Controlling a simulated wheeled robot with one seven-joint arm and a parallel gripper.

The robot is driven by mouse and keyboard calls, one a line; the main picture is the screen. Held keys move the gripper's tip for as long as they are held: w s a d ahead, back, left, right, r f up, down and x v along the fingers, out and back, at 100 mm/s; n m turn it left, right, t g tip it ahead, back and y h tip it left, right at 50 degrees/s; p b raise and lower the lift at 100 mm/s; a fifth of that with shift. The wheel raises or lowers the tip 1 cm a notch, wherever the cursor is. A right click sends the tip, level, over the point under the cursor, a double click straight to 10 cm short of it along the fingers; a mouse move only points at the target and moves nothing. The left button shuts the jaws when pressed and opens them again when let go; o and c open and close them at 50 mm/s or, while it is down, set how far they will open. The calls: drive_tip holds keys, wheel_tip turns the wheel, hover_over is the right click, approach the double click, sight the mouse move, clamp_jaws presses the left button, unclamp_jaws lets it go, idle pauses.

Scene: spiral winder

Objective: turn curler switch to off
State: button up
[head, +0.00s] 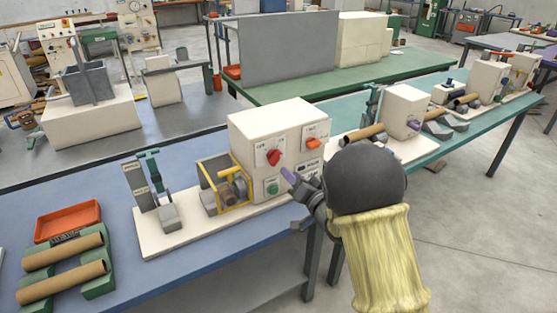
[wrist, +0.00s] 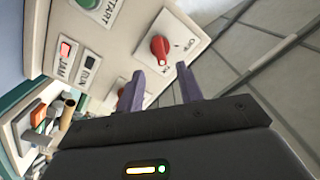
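A cream control box (head: 262,125) stands on the bench. Its front carries a red rotary knob (head: 273,157) on a pale plate at upper left and an orange-red switch (head: 312,141) at upper right. In the wrist view the red knob (wrist: 160,47) shows beside OFF and ON lettering; its exact setting is hard to tell. Which control is named the curler switch is not readable. My gripper (head: 292,198) is in front of the box. In the wrist view its purple fingers (wrist: 160,72) are apart and empty, pointing towards the red knob, not around it. The left finger partly hides the second switch.
A green START button (wrist: 88,4) and JAM and RUN lights (wrist: 77,57) share the panel. A yellow-framed roller unit (head: 232,190) stands left of the box. Cardboard tubes (head: 62,252) and an orange tray (head: 68,220) lie at far left. Open floor is at right.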

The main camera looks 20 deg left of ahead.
sight(277, 161)
drive_tip(key=p+x, duration=0.1)
drive_tip(key=x, duration=0.7)
drive_tip(key=shift+w+a, duration=0.1)
drive_tip(key=shift+w, duration=0.1)
clamp_jaws()
